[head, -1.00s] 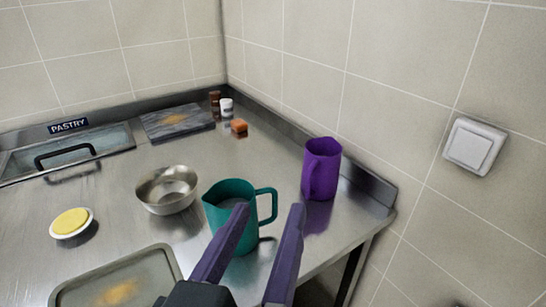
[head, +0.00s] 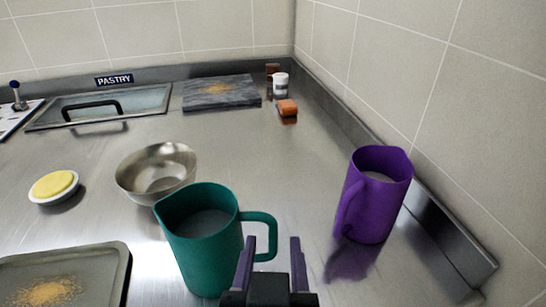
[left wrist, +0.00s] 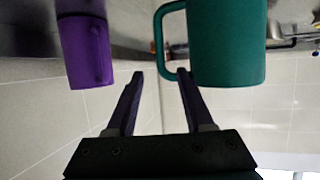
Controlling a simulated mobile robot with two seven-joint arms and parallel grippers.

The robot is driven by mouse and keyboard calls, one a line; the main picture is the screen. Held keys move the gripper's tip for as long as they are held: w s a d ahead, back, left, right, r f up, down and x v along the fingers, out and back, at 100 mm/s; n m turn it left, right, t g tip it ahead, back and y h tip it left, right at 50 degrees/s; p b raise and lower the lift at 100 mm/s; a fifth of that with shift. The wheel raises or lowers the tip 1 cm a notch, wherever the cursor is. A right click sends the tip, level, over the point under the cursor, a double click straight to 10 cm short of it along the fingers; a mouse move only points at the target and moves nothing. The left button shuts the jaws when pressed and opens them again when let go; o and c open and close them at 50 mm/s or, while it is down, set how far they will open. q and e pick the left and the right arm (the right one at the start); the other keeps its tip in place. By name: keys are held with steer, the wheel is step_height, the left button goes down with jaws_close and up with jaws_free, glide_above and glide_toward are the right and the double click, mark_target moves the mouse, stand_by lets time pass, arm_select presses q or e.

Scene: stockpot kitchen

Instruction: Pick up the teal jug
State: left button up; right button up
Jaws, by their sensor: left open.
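The teal jug (head: 205,245) stands upright on the steel counter, with its handle on the right side in the head view. My left gripper (head: 271,245) is open and empty, right by the handle. In the left wrist view, which appears upside down, the jug (left wrist: 227,45) is at upper right. The gripper's fingertips (left wrist: 160,75) there point at the handle, with one finger close to its lower end. I cannot tell whether the handle lies between the fingers. My right gripper is not in view.
A purple jug (head: 376,200) stands to the right, near the counter's raised edge. A metal bowl (head: 155,178) is behind the teal jug. A grey tray (head: 110,260) and a dish with a yellow top (head: 54,185) are at left. A dark board (head: 221,95) lies at the back.

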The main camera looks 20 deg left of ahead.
mark_target(274, 229)
arm_select(q)
steer(key=b+x, duration=0.1)
steer(key=x, duration=0.4)
steer(key=shift+s+a, duration=0.1)
steer(key=shift+c, duration=0.2)
jaws_close()
stand_by(1.0)
steer(key=shift+r, duration=0.15)
